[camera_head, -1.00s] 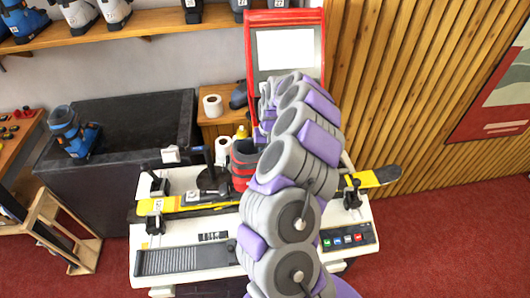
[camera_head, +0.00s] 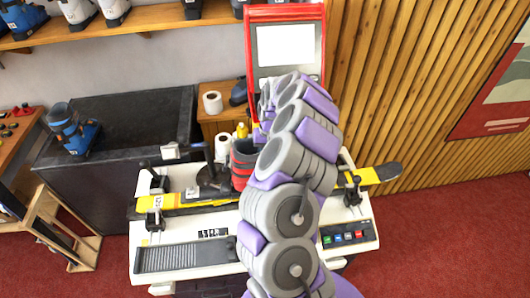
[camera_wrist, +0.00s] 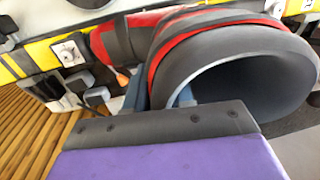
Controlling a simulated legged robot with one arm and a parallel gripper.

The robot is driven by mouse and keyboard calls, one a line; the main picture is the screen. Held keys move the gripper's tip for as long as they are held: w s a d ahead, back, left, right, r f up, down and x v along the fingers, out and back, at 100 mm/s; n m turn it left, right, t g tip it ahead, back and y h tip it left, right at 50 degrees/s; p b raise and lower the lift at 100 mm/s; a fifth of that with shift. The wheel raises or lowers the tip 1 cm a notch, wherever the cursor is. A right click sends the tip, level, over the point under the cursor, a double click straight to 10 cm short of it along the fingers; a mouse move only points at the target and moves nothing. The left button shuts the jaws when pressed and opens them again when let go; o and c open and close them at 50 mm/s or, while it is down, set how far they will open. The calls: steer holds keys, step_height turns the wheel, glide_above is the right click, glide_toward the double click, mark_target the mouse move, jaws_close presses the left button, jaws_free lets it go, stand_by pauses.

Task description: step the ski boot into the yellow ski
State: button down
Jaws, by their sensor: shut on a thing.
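The grey and red ski boot (camera_head: 243,158) is over the middle of the yellow ski (camera_head: 183,203), partly hidden by my arm. The ski lies across the white bench, and its dark tip (camera_head: 388,172) reaches past the right end. A black binding part (camera_head: 212,182) stands on the ski left of the boot. In the wrist view my gripper (camera_wrist: 160,95) is shut on the boot (camera_wrist: 170,62), whose open cuff faces right. The yellow ski (camera_wrist: 40,52) passes behind it. The sole is hidden, so I cannot tell whether it touches the binding.
Black clamps (camera_head: 155,215) stand on the white bench (camera_head: 200,222), with a button panel (camera_head: 347,235) at its right. A red-framed screen (camera_head: 285,45) stands behind. A blue boot (camera_head: 73,130) is on the dark counter (camera_head: 130,110) at left. Paper rolls (camera_head: 212,103) are near the boot.

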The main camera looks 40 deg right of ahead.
steer(key=shift+r, duration=0.15)
steer(key=shift+c, duration=2.2)
jaws_free()
steer(key=shift+r+p, duration=0.5)
steer(key=shift+r, duration=4.45)
